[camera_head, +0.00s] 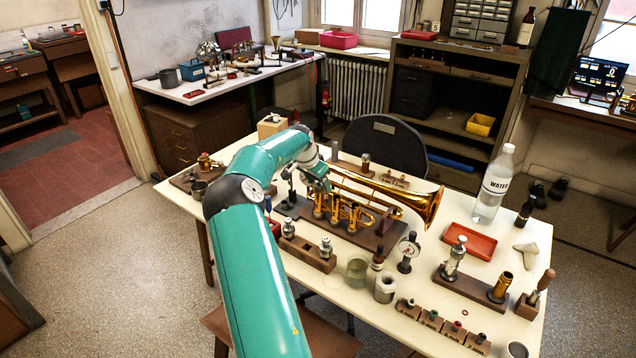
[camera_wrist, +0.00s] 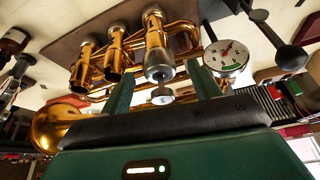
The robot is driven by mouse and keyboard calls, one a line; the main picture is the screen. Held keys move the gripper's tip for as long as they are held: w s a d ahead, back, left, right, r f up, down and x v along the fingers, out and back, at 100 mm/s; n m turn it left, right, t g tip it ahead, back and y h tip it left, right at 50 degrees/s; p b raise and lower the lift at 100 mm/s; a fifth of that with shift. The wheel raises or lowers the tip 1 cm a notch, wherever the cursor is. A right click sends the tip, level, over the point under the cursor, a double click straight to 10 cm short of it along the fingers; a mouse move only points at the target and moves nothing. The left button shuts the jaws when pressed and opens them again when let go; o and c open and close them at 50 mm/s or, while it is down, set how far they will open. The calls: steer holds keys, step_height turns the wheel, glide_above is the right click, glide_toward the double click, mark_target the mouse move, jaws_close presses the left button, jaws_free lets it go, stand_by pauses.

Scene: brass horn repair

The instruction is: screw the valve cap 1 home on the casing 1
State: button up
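The brass horn (camera_head: 392,196) lies on a dark board on the table, with three upright valve casings. In the wrist view, the rightmost casing, seemingly casing 1 (camera_wrist: 154,35), has a silver valve cap (camera_wrist: 159,73) at its end, with a stem and round button beyond it. The other two casings look open at the end. My gripper (camera_wrist: 160,72) has its two green fingers on either side of the cap, with visible gaps. In the head view my gripper (camera_head: 318,183) is over the leftmost casing. I cannot tell how tightly the cap sits.
A dial gauge (camera_wrist: 226,57) is close to my right finger in the wrist view. A wooden block (camera_head: 307,254) with silver valves stands in front of the horn. A water bottle (camera_head: 494,187), a red tray (camera_head: 470,241) and several small parts occupy the right side.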

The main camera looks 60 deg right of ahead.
steer(key=v, duration=1.3)
steer(key=shift+r, duration=0.35)
steer(key=shift+w+a, duration=0.15)
steer(key=w+a+r+n+t+y, duration=0.1)
steer(key=w+a+r+n+t, duration=0.2)
steer(key=a, duration=1)
steer(key=w+a+r+n+t+y, duration=0.1)
steer(key=a+r+n+y, duration=0.2)
steer(key=a, duration=1)
steer(key=w+a+r+n+t, duration=0.1)
steer(key=a+r+n+t, duration=0.3)
steer(key=a, duration=0.8)
steer(key=s+a+f+n, duration=0.1)
steer(key=s+a+n, duration=0.3)
steer(key=a, duration=0.4)
steer(key=s+a+f+n, duration=0.1)
steer(key=s+a+n, duration=0.2)
steer(key=a, duration=0.5)
steer(key=s+a+f+n+g, duration=0.1)
steer(key=s+a+n, duration=0.3)
steer(key=a, duration=0.5)
steer(key=shift+s+f+n, duration=0.3)
steer(key=shift+s+f, duration=0.2)
steer(key=shift+s, duration=0.6)
